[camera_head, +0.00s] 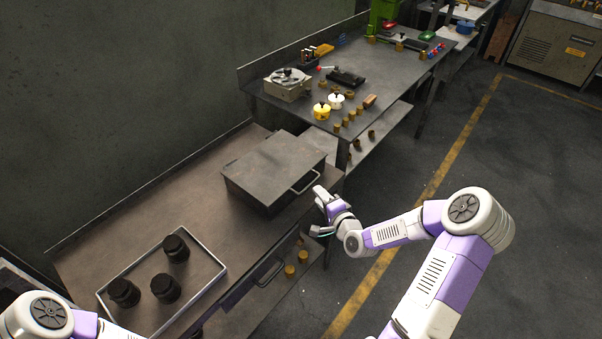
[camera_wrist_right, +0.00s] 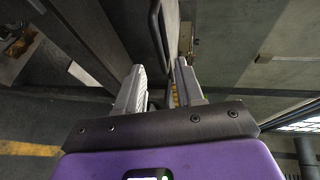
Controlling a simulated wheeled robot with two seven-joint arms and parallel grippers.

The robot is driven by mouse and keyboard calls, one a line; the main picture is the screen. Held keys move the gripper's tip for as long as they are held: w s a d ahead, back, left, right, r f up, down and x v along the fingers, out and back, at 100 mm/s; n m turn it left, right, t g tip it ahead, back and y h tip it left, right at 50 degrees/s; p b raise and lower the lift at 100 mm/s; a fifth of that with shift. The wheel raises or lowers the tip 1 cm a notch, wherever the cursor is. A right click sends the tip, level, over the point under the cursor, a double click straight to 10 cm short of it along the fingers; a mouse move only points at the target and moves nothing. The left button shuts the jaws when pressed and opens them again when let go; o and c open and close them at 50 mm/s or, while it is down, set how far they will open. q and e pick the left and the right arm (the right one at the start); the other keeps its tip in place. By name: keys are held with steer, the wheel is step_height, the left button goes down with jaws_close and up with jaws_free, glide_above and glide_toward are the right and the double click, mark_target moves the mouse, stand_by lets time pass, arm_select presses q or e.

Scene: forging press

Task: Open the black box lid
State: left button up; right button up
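The black box (camera_head: 265,195) stands on the workbench, with its dark flat lid (camera_head: 275,163) lying closed on top. A metal bar handle (camera_head: 306,184) sticks out on the side facing my right arm. My right gripper (camera_head: 320,194) is beside that handle, just to its right. In the right wrist view my right gripper (camera_wrist_right: 161,78) has its two fingers apart, with nothing clearly held between them. A curved bar, apparently the handle (camera_wrist_right: 156,28), shows just beyond the fingertips; I cannot tell if they touch. My left arm shows at the lower left, but its gripper is out of view.
A metal tray (camera_head: 113,282) with three black round pieces stands on the near bench (camera_head: 120,235). Below the bench is another handle (camera_head: 270,276). A farther table (camera_head: 300,105) carries tools, brass pieces and yellow and white pots. Open floor (camera_head: 400,160) lies to the right.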

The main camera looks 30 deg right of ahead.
mark_target(310, 184)
steer(key=w, duration=0.3)
steer(key=w+f+b, duration=0.1)
steer(key=w, duration=0.3)
steer(key=shift+f, duration=0.2)
steer(key=shift+w, duration=0.1)
steer(key=shift+c, duration=0.5)
jaws_close()
